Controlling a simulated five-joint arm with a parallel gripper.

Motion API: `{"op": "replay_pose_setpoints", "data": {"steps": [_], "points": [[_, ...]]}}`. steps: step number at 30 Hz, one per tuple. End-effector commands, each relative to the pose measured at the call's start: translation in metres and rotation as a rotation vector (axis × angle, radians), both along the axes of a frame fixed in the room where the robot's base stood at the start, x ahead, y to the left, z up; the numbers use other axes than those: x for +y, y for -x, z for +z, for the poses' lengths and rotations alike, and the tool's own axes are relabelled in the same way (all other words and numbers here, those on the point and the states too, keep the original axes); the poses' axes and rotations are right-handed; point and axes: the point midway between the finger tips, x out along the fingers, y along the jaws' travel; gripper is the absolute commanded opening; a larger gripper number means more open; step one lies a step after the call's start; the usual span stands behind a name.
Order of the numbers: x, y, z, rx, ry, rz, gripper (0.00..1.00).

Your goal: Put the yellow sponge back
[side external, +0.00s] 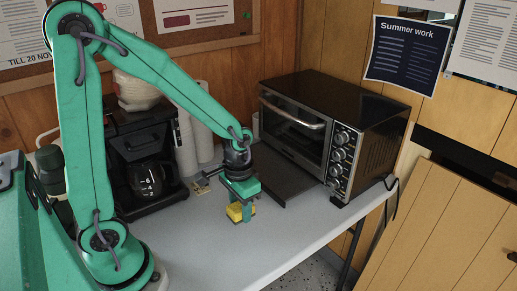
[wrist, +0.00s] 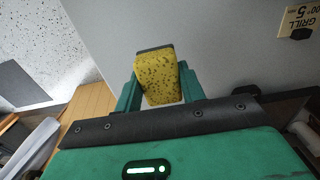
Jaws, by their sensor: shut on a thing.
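The yellow sponge (wrist: 160,80) is a small block with dark specks and a dark layer along its far edge. It is between the two green fingers of my gripper (wrist: 161,88) in the wrist view. My gripper is shut on it. In the side external view the sponge (side external: 236,212) shows low between the fingers of my gripper (side external: 241,214), over the grey table (side external: 215,255). I cannot tell from this angle whether the sponge touches the table top.
A black toaster oven (side external: 345,125) stands at the back right. A coffee maker (side external: 145,160) with a glass jug stands at the left, with white cup stacks (side external: 203,130) beside it. A dark flat tray (side external: 275,172) lies before the oven. The table's front is clear.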

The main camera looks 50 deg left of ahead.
Motion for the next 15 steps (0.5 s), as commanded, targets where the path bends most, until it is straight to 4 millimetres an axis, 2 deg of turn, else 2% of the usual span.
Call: {"op": "replay_pose_setpoints", "data": {"steps": [7, 15], "points": [[0.034, -0.014, -0.023, 0.003, 0.000, 0.005, 0.18], [0.052, -0.023, -0.034, 0.000, 0.000, 0.000, 0.18]]}}
